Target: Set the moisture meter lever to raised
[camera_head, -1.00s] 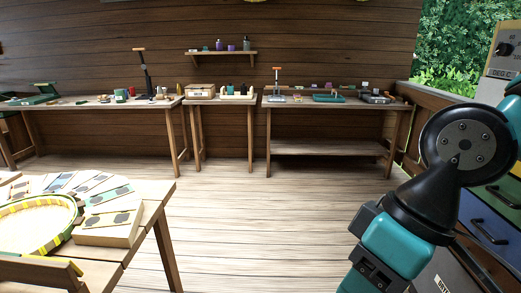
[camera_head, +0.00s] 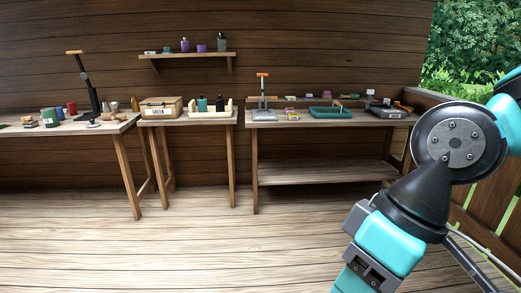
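I cannot tell for sure which thing is the moisture meter. A grey device (camera_head: 388,111) with an orange handle beside it sits at the right end of the right workbench. A stand with an upright post and orange top bar (camera_head: 263,88) is at that bench's left end. A tall black lever press with an orange grip (camera_head: 84,78) stands on the left table, its arm tilted up. All are too small to read their lever settings. My arm's dark and teal links fill the right side; my gripper is out of view.
The right workbench (camera_head: 268,123) also holds a green tray (camera_head: 327,113). A middle table carries a cardboard box (camera_head: 161,107) and a bottle caddy (camera_head: 210,112). A wall shelf (camera_head: 187,55) hangs above. The plank floor (camera_head: 190,245) in front is clear. A wooden railing (camera_head: 485,150) is at right.

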